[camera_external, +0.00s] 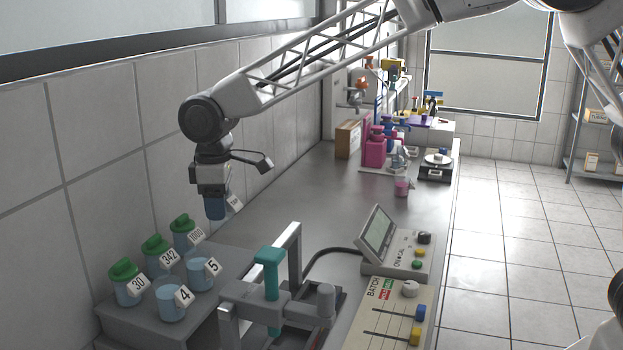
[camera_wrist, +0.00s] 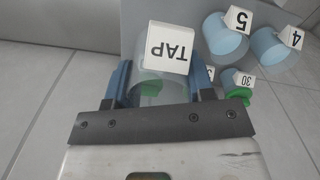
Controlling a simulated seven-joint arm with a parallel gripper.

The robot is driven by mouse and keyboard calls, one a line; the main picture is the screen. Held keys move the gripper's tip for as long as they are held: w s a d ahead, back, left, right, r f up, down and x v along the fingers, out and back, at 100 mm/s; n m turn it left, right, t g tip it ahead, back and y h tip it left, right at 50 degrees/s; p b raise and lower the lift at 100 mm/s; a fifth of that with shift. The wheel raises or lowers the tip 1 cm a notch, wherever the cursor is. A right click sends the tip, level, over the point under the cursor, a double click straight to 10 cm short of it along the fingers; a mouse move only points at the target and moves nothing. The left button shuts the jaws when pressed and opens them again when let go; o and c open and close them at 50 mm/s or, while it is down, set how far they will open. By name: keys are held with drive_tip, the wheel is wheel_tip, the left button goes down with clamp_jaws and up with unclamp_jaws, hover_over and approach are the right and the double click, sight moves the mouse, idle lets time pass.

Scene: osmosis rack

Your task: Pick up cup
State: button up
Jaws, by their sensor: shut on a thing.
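My gripper (camera_external: 215,208) hangs above the far end of the cup shelf, pointing down. In the wrist view its two blue fingers (camera_wrist: 160,82) are shut on the sides of a clear cup (camera_wrist: 157,65) with a white TAP label (camera_wrist: 168,48). In the external view the fingers hide most of this cup; a white label (camera_external: 234,202) shows beside them. Cups 4 (camera_external: 171,303) and 5 (camera_external: 202,275) stand on the shelf. Green-topped cups 30 (camera_external: 127,290), 342 (camera_external: 158,262) and 1000 (camera_external: 184,238) stand along the wall side.
The grey cup shelf (camera_external: 205,310) stands against the tiled wall. A frame with a teal handle (camera_external: 270,258), a screen unit (camera_external: 392,243) and a slider panel (camera_external: 393,318) stand to its right. The bench middle (camera_external: 300,200) is clear. Pink apparatus (camera_external: 375,145) stands farther back.

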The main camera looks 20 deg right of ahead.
drive_tip(key=shift+r, duration=0.6)
idle(0.5)
drive_tip(key=w+d+f, duration=0.3)
drive_tip(key=w+d, duration=0.3)
drive_tip(key=d, duration=0.7)
drive_tip(key=w+d+f, duration=0.3)
drive_tip(key=w+d, duration=0.3)
drive_tip(key=d, duration=0.6)
drive_tip(key=w+d+f, duration=0.3)
drive_tip(key=w+d, duration=0.3)
drive_tip(key=d, duration=0.7)
drive_tip(key=w+d+f, duration=0.1)
drive_tip(key=d+f, duration=0.2)
drive_tip(key=d, duration=1.1)
drive_tip(key=w+a, duration=0.1)
drive_tip(key=w, duration=0.4)
drive_tip(key=w+a+f, duration=0.1)
drive_tip(key=w, duration=0.4)
drive_tip(key=w+a, duration=0.1)
drive_tip(key=w, duration=0.4)
drive_tip(key=shift+w+a+f, duration=0.2)
drive_tip(key=shift+w+a, duration=0.1)
drive_tip(key=shift+a, duration=0.1)
drive_tip(key=shift+f, duration=0.15)
